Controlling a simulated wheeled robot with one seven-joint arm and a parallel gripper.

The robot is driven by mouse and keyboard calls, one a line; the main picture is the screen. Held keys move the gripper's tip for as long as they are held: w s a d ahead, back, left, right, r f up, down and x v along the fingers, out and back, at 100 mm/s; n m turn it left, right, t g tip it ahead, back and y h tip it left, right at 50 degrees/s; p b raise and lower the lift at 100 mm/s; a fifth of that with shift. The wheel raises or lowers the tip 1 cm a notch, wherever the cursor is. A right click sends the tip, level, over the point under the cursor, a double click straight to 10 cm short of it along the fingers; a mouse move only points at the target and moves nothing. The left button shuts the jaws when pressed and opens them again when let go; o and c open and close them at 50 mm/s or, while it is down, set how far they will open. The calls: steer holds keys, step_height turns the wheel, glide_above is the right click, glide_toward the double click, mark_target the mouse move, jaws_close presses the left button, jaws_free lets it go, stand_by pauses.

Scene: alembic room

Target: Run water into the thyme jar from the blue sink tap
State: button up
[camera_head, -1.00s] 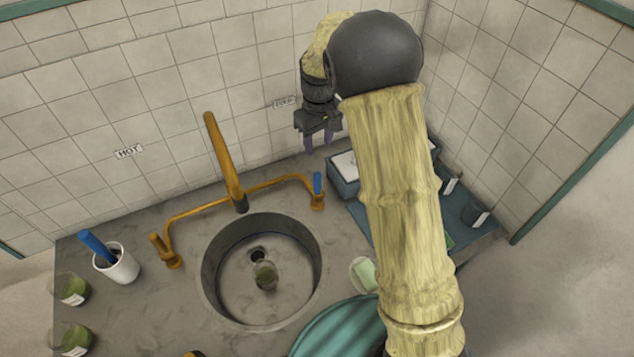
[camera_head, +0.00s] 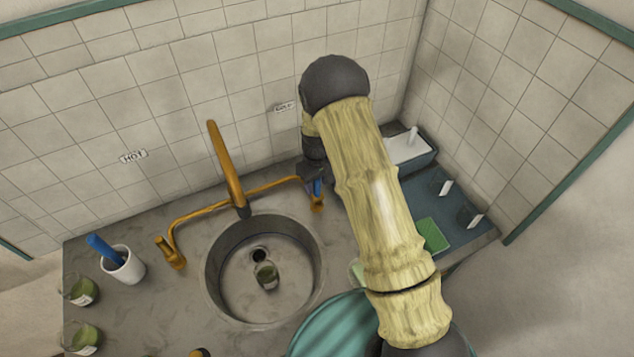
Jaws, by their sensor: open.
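The blue tap handle (camera_head: 317,188) is at the right end of the orange pipe, under the cold-side wall sign. My gripper (camera_head: 314,180) is down at this blue handle, mostly hidden by my arm. Its fingers are open; I cannot tell whether they touch the handle.
Two more jars with green contents (camera_head: 82,291) stand at the counter's left edge. A white cup with a blue-handled tool (camera_head: 122,265) is near them. At right, a blue tray (camera_head: 465,238) holds labelled glasses and a green pad. The tiled wall closes the back.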

steer(key=shift+f, duration=0.8)
jaws_close()
